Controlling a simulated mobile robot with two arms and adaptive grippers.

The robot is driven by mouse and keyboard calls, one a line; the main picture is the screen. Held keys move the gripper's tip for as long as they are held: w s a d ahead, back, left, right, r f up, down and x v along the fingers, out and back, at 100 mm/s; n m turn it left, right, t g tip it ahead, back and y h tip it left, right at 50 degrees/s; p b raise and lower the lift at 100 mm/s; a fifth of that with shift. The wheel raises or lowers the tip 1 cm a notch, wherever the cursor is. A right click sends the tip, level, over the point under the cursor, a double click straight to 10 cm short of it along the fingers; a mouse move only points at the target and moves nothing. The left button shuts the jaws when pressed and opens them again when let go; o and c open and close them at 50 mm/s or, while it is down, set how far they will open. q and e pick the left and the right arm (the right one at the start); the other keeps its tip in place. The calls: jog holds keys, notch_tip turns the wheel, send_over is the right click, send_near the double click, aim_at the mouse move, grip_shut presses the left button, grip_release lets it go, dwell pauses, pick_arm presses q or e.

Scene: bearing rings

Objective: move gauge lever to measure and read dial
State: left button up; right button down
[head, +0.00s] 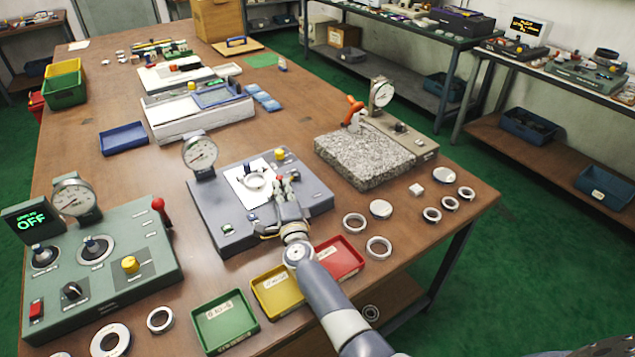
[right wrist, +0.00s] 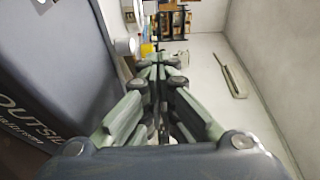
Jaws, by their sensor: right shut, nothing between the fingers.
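The blue-grey gauge fixture (head: 215,215) sits mid-table with its round dial (head: 200,153) at its back left; the needle is too small to read. A metal ring (head: 254,182) lies on the fixture's white plate (head: 240,192). A small red-tipped part, perhaps the lever, is by my right gripper's fingertips (head: 281,187); I cannot tell whether they touch it. The right gripper is shut and empty, over the fixture's right part. In the right wrist view its closed fingers (right wrist: 160,72) are beside the fixture's side (right wrist: 45,75), lettered "OUTSIDE". My left gripper is not in view.
A green gauge box (head: 110,270) with an "OFF" display stands left. A granite stand (head: 368,160) with a dial stands right. Green (head: 225,343), yellow (head: 263,309) and red (head: 352,273) trays line the front. Several loose rings lie on both sides.

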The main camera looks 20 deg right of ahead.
jog(key=shift+d+r, duration=0.1)
jog(key=shift+d, duration=0.2)
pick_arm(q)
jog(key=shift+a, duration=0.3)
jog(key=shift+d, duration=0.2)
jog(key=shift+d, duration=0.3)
